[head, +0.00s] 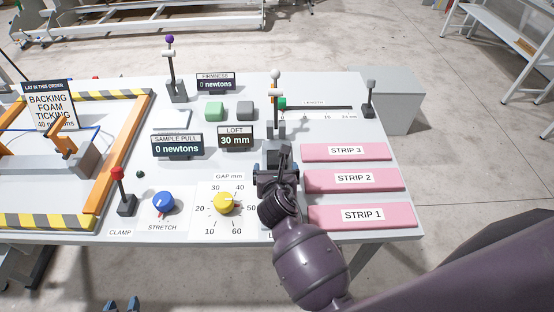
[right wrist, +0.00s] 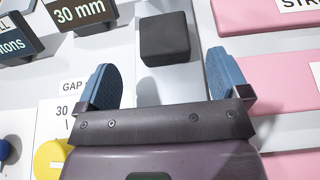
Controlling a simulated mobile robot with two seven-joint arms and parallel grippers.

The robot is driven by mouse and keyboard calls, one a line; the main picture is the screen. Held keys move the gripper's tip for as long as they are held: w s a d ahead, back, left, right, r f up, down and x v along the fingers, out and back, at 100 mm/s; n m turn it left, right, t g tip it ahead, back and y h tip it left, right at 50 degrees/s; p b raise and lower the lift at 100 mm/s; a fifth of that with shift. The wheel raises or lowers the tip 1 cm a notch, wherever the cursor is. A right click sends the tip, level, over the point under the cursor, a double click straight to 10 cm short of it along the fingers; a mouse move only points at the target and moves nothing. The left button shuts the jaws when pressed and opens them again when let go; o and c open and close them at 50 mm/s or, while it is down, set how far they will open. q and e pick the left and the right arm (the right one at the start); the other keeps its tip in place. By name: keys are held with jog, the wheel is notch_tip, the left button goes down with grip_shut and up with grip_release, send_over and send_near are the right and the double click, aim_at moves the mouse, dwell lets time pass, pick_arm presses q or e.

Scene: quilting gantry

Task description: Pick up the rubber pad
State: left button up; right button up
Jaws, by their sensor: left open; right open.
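A dark, nearly black block, which looks like the rubber pad (right wrist: 165,38), lies on the light table in the right wrist view. It sits just ahead of my right gripper (right wrist: 163,78), roughly centred between its two blue fingertips and apart from them. The right gripper is open and empty. In the head view this gripper (head: 276,166) is over the table left of the pink strips, and it and its wrist largely hide the block. My left gripper (head: 121,305) shows only its blue fingertips at the bottom edge, apart and empty, off the table.
A lever with a white knob (head: 275,75) stands behind the right gripper. The loft sign (head: 235,137) is to its left, with green (head: 214,111) and grey (head: 245,111) blocks behind. Pink strips (head: 346,152) lie right. A yellow dial (head: 223,203) is at the front.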

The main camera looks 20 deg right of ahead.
aim_at(277, 160)
jog(key=shift+d+x, duration=0.2)
jog(key=shift+x, duration=2.45)
jog(key=shift+c, duration=0.2)
jog(key=shift+r, duration=0.1)
jog(key=c, duration=1.1)
